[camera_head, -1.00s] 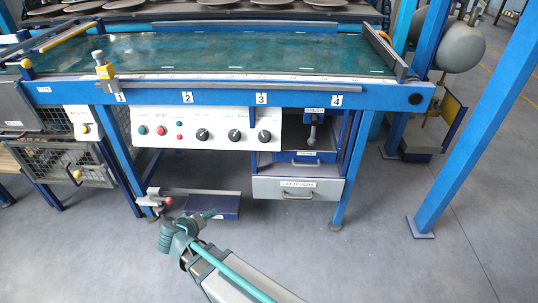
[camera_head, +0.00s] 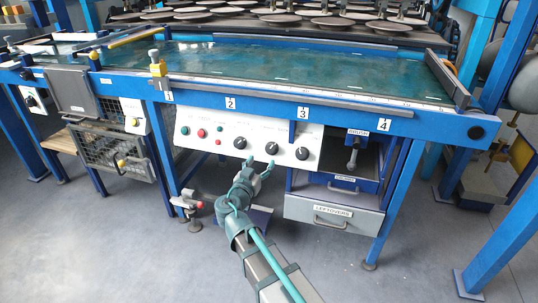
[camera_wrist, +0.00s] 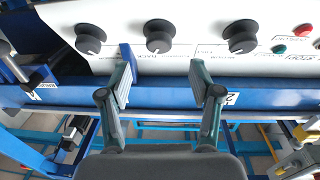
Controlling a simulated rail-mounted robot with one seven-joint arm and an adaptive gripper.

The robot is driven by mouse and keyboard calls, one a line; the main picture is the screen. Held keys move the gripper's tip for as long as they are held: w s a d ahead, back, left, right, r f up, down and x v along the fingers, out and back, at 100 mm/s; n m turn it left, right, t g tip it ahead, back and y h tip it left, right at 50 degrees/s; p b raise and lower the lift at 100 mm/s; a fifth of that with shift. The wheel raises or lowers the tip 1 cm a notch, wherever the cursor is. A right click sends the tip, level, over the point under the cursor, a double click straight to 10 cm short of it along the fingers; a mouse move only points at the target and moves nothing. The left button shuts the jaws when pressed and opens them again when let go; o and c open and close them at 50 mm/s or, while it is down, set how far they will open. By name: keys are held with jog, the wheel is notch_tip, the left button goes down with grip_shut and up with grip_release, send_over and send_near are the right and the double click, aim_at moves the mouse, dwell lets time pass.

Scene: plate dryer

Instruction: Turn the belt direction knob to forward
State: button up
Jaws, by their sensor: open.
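The white control panel (camera_head: 228,136) on the front of the belt table carries three dark round knobs: a left one (camera_head: 240,143), a middle one (camera_head: 271,148) and a right one (camera_head: 302,153). My gripper (camera_head: 260,166) is open and empty, just below and in front of the left and middle knobs. In the wrist view, the panel appears upside down. The middle knob (camera_wrist: 159,36) lies beyond the gap between my fingertips (camera_wrist: 161,78), apart from them. The other knobs flank it.
Red and green buttons (camera_head: 202,133) sit left of the knobs. A brush holder (camera_head: 353,150) and a leftovers drawer (camera_head: 333,213) are to the right. A blue post (camera_head: 515,225) stands at far right. The floor in front is clear.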

aim_at(269, 151)
jog(key=b+x, duration=0.1)
jog(key=x, duration=0.6)
jog(key=shift+d, duration=0.1)
jog(key=c, duration=1.1)
jog(key=shift+c, duration=0.2)
